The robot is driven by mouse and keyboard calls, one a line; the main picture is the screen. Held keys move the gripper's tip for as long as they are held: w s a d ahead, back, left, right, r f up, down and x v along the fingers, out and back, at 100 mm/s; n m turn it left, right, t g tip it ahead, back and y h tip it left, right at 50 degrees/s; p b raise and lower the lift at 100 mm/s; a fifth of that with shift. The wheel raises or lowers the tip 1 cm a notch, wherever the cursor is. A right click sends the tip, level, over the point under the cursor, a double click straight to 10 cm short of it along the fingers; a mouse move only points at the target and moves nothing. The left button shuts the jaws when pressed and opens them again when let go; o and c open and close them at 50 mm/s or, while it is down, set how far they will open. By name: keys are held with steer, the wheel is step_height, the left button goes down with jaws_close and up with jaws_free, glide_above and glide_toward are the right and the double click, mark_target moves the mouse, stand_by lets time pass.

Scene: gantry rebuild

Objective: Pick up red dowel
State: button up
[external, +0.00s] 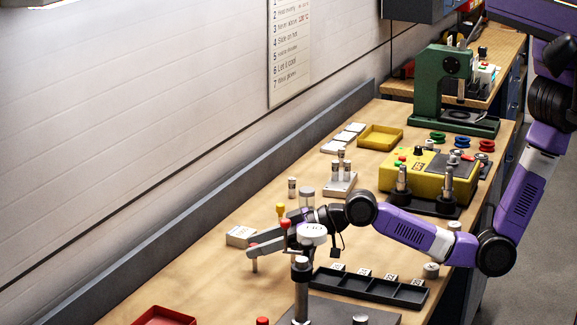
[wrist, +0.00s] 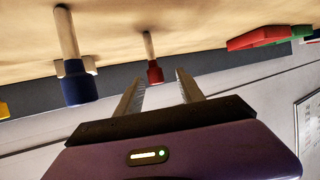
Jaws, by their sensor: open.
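The red dowel (wrist: 155,72) is a pale wooden peg with a red end. In the wrist view, which appears upside down, it stands upright on the table, and its red end shows between the tips of my gripper (wrist: 160,80). The jaws are apart and empty, with the dowel looking a little beyond them. In the external view my gripper (external: 264,236) reaches left, low over the bench.
A blue-ended dowel (wrist: 78,88) stands left of the red one in the wrist view, near a pale block. A red tray (external: 165,316) lies at the front left. A post (external: 301,285) and a black tray (external: 370,287) stand close to my arm. The wall bounds the bench.

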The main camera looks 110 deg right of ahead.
mark_target(252, 245)
steer(key=shift+d+x, duration=0.25)
steer(key=shift+x, duration=1.95)
steer(key=shift+s, duration=0.1)
steer(key=shift+c, duration=0.3)
jaws_close()
